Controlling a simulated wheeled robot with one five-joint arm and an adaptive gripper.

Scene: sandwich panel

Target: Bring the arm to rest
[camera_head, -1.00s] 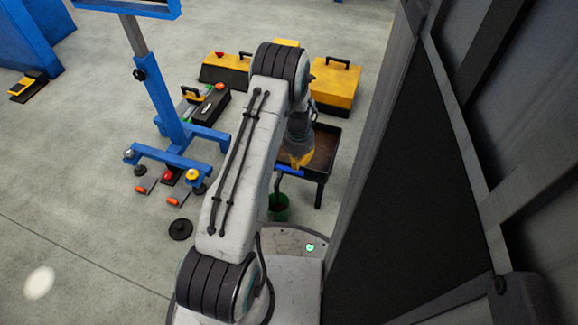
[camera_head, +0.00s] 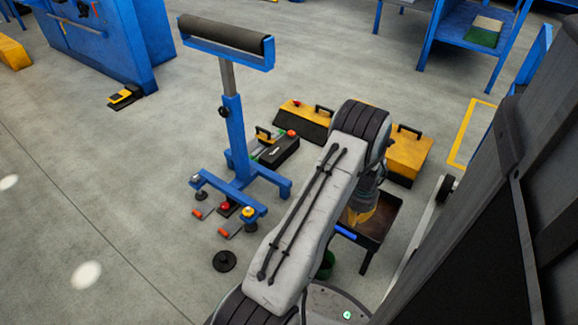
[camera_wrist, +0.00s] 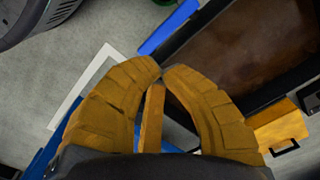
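My arm (camera_head: 305,222) reaches away from the base in the head view, its upper link sloping up to the right and its wrist hanging down past the elbow. My gripper (camera_head: 357,217) shows partly behind the arm, above the dark tray cart (camera_head: 378,222). In the wrist view, the two yellow fingers of my gripper (camera_wrist: 161,70) come together at their tips, with no object seen pinched there. A narrow yellow strip shows in the gap between the fingers; I cannot tell what it is.
A blue roller stand (camera_head: 238,140) stands left of the arm. Yellow toolboxes (camera_head: 408,155) and a black toolbox (camera_head: 279,151) lie beyond. A black disc (camera_head: 224,261) is on the floor. A dark panel (camera_head: 500,240) rises close on the right. Open floor lies left.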

